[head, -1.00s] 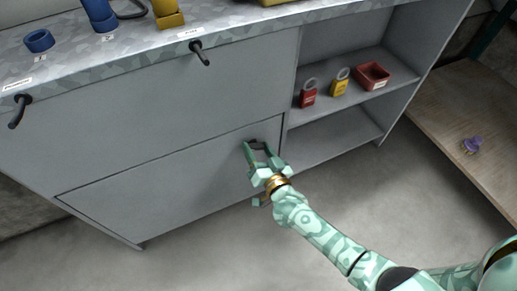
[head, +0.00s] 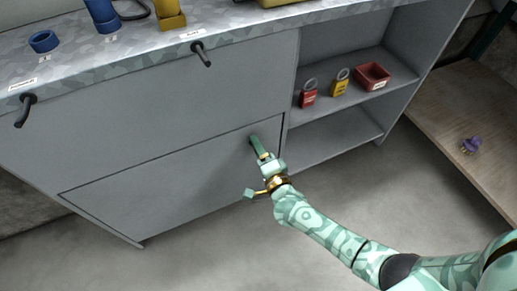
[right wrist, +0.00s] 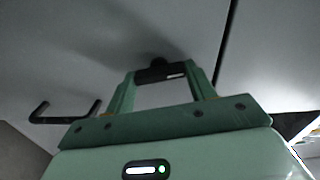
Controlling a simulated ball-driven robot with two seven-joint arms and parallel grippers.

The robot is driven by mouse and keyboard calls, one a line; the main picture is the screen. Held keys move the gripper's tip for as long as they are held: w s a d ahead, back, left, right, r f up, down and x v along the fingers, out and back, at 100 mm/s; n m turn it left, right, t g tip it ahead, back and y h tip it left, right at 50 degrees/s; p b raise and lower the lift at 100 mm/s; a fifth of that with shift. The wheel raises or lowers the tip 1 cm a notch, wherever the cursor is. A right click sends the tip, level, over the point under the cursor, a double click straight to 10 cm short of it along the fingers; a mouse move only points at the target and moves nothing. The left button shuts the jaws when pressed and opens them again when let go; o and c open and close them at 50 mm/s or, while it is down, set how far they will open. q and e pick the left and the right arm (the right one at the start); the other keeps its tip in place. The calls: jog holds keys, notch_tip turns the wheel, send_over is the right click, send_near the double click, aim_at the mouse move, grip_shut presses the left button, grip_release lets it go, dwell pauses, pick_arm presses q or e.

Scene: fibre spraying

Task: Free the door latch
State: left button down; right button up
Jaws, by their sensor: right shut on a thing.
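The lower door (head: 170,180) of the grey cabinet is flush in its frame, with a dark seam around it. My right gripper (head: 256,148) is at the door's upper right corner, seen edge-on. In the right wrist view its two green fingers (right wrist: 163,85) are shut on a black latch (right wrist: 160,73), which lies crosswise between the tips, with its round base on the door behind. In the head view the fingers hide the latch. My left gripper is in neither view.
A black bar handle (right wrist: 65,115) stands at the left in the right wrist view. The open shelf holds a red padlock (head: 308,97), a yellow padlock (head: 340,86) and a red bin (head: 373,77). Black hooks (head: 202,54) jut from the worktop's edge. The floor in front is clear.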

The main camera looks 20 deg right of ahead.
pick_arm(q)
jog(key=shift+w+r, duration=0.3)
pick_arm(e)
jog(key=shift+f+m, duration=0.1)
jog(key=shift+m, duration=0.9)
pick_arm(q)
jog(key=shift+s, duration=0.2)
pick_arm(e)
jog(key=o, duration=0.9)
jog(key=shift+c, duration=0.2)
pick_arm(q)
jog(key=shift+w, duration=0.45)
pick_arm(e)
jog(key=shift+o, duration=0.6)
